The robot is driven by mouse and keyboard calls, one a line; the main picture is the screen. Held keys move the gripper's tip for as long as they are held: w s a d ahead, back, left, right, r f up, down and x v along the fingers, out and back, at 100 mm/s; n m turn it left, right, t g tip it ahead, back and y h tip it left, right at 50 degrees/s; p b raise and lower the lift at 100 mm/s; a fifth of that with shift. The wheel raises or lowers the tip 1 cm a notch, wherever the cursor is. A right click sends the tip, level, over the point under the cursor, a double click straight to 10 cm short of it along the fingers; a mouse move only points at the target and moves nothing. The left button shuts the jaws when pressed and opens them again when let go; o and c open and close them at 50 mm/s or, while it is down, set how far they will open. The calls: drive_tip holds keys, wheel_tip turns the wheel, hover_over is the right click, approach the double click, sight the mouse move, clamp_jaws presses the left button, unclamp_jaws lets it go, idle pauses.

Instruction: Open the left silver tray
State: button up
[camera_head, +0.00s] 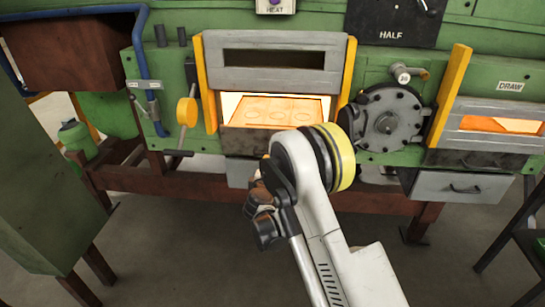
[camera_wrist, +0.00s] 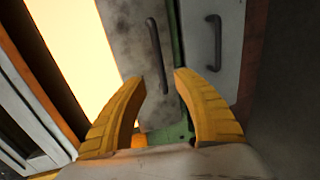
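The left silver tray (camera_head: 238,172) sits low in the green furnace front, below the middle glowing opening. My arm hides much of it, including its handle, in the head view. In the wrist view, a grey tray front (camera_wrist: 224,75) with a dark bar handle (camera_wrist: 216,42) lies right of a green strip and looks closed. My gripper (camera_wrist: 162,80) is open and empty, its two yellow fingers apart. Its tips point towards a grey panel (camera_wrist: 125,25) with another dark handle (camera_wrist: 154,53), left of the tray front.
The glowing opening (camera_head: 275,109) is just above the tray, framed by yellow posts. A second silver tray (camera_head: 458,187) with a handle is at the right. A round dark hub (camera_head: 386,117) stands between the openings. Open floor lies in front.

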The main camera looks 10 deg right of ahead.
drive_tip(key=b+x, duration=0.3)
drive_tip(key=x, duration=0.7)
drive_tip(key=shift+w, duration=0.1)
clamp_jaws()
